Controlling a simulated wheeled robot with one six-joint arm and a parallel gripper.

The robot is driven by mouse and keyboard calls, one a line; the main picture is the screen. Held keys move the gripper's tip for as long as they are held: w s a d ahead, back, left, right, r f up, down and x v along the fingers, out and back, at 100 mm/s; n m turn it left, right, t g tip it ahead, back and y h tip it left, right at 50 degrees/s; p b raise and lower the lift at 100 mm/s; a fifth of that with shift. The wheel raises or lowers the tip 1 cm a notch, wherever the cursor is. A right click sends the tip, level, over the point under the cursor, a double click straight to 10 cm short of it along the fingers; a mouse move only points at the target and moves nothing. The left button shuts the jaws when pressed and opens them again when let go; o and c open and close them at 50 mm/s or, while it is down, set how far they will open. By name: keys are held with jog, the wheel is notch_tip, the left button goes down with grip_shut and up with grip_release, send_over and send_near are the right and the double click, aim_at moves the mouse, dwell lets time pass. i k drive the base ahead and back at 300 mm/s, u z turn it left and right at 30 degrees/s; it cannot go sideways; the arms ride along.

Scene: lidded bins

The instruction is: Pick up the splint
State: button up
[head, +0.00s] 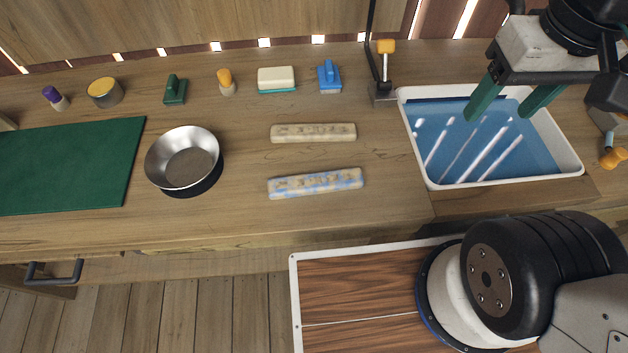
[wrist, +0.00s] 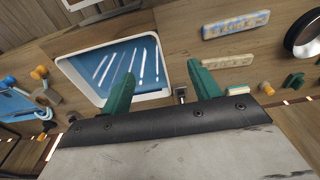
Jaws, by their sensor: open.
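Two long flat bars lie on the bench, and I cannot tell which is the splint. The rear bar (head: 313,133) is beige and mottled; the front bar (head: 315,183) is beige with blue patches. In the wrist view, the blue-patched bar (wrist: 236,25) and the beige bar (wrist: 227,61) lie at upper right. My gripper (head: 506,107) has two green fingers spread apart with nothing between them. It is above the white-rimmed blue tray, well to the right of both bars. Its fingers also show in the wrist view (wrist: 160,78).
The tray (head: 432,186) has a blue interior with white streaks, perhaps reflections. A metal bowl (head: 184,158) stands left of the bars, beside a green mat (head: 65,165). A blue brush-like item (head: 329,78), a pale block (head: 276,78) and a thin post (head: 383,91) stand behind.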

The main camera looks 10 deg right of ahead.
aim_at(301, 186)
jog(key=k, duration=0.9)
jog(key=z, duration=0.4)
jog(key=i, duration=0.55)
jog(key=u, duration=1.55)
